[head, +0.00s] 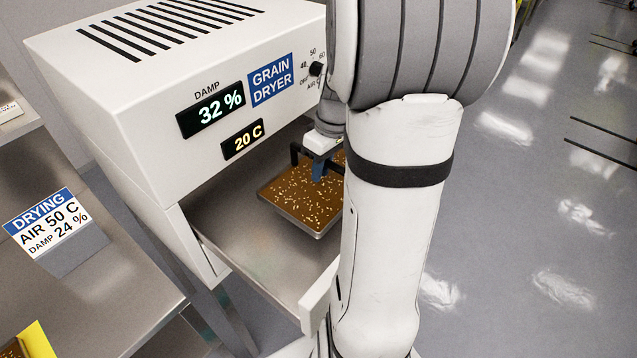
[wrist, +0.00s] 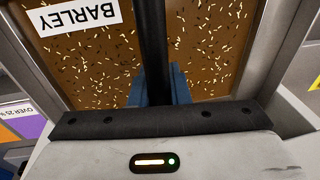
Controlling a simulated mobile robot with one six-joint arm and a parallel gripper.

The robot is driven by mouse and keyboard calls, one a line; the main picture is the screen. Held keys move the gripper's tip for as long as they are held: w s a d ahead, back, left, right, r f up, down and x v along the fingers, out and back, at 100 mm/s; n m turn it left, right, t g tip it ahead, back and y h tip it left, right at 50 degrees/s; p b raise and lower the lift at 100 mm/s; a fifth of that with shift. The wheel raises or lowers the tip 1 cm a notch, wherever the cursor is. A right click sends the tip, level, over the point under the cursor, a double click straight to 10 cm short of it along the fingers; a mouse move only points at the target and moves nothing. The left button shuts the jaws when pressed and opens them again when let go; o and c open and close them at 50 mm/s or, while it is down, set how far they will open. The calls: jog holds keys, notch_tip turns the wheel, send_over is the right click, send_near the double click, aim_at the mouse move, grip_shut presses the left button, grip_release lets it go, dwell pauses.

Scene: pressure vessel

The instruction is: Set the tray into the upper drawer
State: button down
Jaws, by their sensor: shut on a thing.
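The tray (head: 290,205) is shallow, with brown grain and pale flecks. It also shows in the wrist view (wrist: 215,45) with a BARLEY label (wrist: 75,14). My gripper (head: 320,172) is above the tray, its blue fingers shut on the dark bar handle (wrist: 153,45) that spans it. A pulled-out metal drawer (head: 225,215) of the grain dryer lies below the tray, its white front (head: 318,297) partly behind my arm. The tray is over the drawer's outer part; I cannot tell whether it touches the drawer floor. My arm hides the tray's right side.
The white grain dryer (head: 150,110) stands at the upper left, reading 32 % and 20 C. A metal table (head: 90,290) at left carries a DRYING sign (head: 48,222) giving air 50 C and damp 24 %. A yellow object (head: 35,342) shows at lower left. Floor at right is open.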

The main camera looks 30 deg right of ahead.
aim_at(322, 183)
jog(key=shift+f, duration=2.35)
jog(key=shift+f, duration=0.1)
jog(key=c, duration=1.4)
grip_release()
jog(key=shift+o, duration=0.2)
notch_tip(322, 183, up, 11)
jog(key=d, duration=0.2)
jog(key=s+a+m+t+h, duration=0.1)
jog(key=s+a+m, duration=0.1)
jog(key=s+a, duration=0.3)
jog(key=s+a+r+m+t+h, duration=0.1)
jog(key=s+a, duration=0.5)
jog(key=a, duration=0.6)
jog(key=shift+s+m+t, duration=0.2)
jog(key=shift+m+t, duration=0.2)
jog(key=shift+m, duration=0.1)
jog(key=shift+a+r, duration=0.1)
